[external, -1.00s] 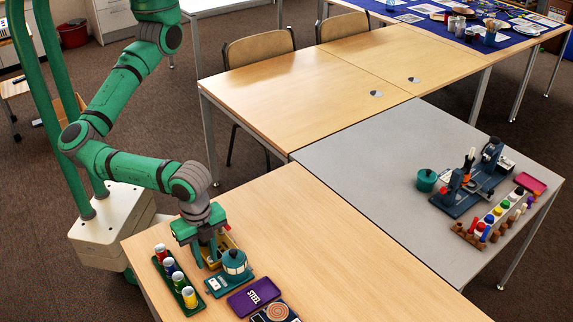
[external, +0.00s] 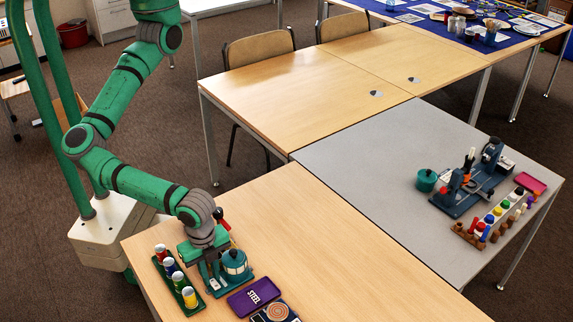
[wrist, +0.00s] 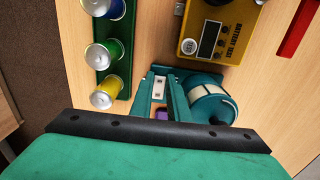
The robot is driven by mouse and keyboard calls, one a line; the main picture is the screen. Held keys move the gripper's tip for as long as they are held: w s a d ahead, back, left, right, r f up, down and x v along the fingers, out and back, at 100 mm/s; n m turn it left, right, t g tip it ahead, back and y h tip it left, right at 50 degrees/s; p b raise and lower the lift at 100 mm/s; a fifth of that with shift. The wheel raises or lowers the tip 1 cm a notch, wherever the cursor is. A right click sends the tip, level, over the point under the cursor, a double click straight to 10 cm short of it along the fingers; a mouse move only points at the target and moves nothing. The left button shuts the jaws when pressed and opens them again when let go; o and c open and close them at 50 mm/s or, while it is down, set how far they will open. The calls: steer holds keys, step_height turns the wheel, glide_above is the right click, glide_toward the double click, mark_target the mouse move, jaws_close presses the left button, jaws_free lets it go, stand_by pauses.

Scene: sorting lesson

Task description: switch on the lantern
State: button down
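The lantern (external: 235,262) is a teal, round-topped lamp with pale window panels, upright on a teal base at the near end of the wooden table. It also shows in the wrist view (wrist: 208,102), just right of my gripper. A pale plate with small dark marks (wrist: 159,88), seemingly the switch panel, shows on the base between my fingers. My gripper (external: 212,277) points down over the left part of the base. In the wrist view my gripper (wrist: 161,95) has a narrow gap between its fingers and holds nothing. I cannot tell whether the fingertips touch the panel.
A green tray of cans (external: 180,283) stands close on the left. A yellow battery tester (wrist: 215,35) lies beyond the lantern. A red-handled item (external: 223,220) shows behind my wrist. A purple STEEL tray (external: 253,296) is in front. The table's right part is clear.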

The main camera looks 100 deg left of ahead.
steer(key=shift+w, duration=0.1)
steer(key=shift+w+d+r+g+y, duration=0.1)
steer(key=shift+w+d+g+y, duration=0.1)
steer(key=shift+g+y, duration=0.5)
steer(key=shift+d+g+y, duration=0.2)
steer(key=shift+g+y, duration=0.3)
steer(key=shift+r, duration=0.1)
steer(key=c, duration=2)
jaws_free()
